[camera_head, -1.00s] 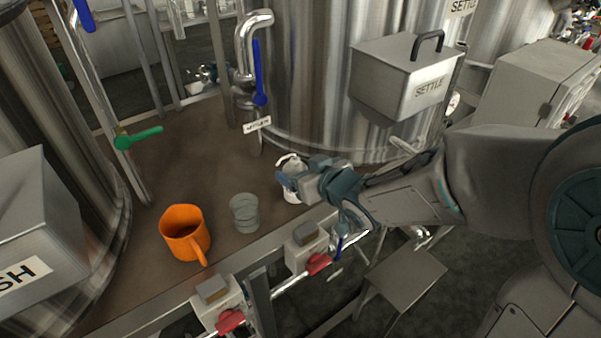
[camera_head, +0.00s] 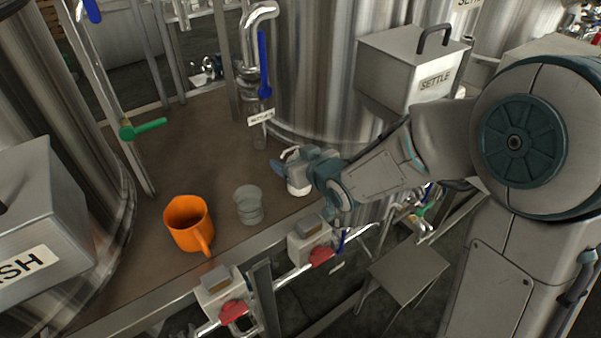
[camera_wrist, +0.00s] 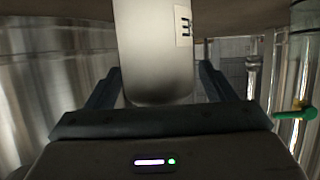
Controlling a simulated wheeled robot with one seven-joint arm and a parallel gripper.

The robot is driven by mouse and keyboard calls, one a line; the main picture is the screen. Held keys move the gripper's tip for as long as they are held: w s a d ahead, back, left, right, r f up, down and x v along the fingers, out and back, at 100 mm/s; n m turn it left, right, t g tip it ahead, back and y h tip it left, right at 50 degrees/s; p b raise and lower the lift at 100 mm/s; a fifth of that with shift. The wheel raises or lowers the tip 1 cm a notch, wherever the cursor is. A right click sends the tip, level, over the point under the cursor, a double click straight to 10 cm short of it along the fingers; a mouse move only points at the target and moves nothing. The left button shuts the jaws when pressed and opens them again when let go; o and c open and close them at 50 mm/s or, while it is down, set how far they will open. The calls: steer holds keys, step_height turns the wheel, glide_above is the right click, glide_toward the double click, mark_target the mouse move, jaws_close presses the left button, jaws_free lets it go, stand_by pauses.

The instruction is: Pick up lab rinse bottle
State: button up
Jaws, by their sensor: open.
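The lab rinse bottle (camera_head: 298,187) is white and stands upright on the brown platform near its front edge, mostly covered by my gripper in the head view. In the wrist view the white bottle (camera_wrist: 152,50) with a small printed label is between the two fingers. My gripper (camera_wrist: 155,85) is open, with one finger on each side of the bottle. A gap shows beside the right finger; I cannot tell whether the left one touches. In the head view my gripper (camera_head: 288,172) reaches in from the right at the bottle's height.
A clear beaker (camera_head: 249,205) and an orange mug (camera_head: 188,225) stand left of the bottle on the platform (camera_head: 190,150). A steel tank (camera_head: 320,80) with a blue-handled valve (camera_head: 264,70) rises behind. Red-handled valves (camera_head: 322,256) sit below the front edge.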

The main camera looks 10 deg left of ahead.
steer(key=c, duration=1.2)
steer(key=shift+c, duration=0.2)
steer(key=shift+r, duration=0.1)
step_height(320, 180, up, 10)
steer(key=shift+p, duration=1)
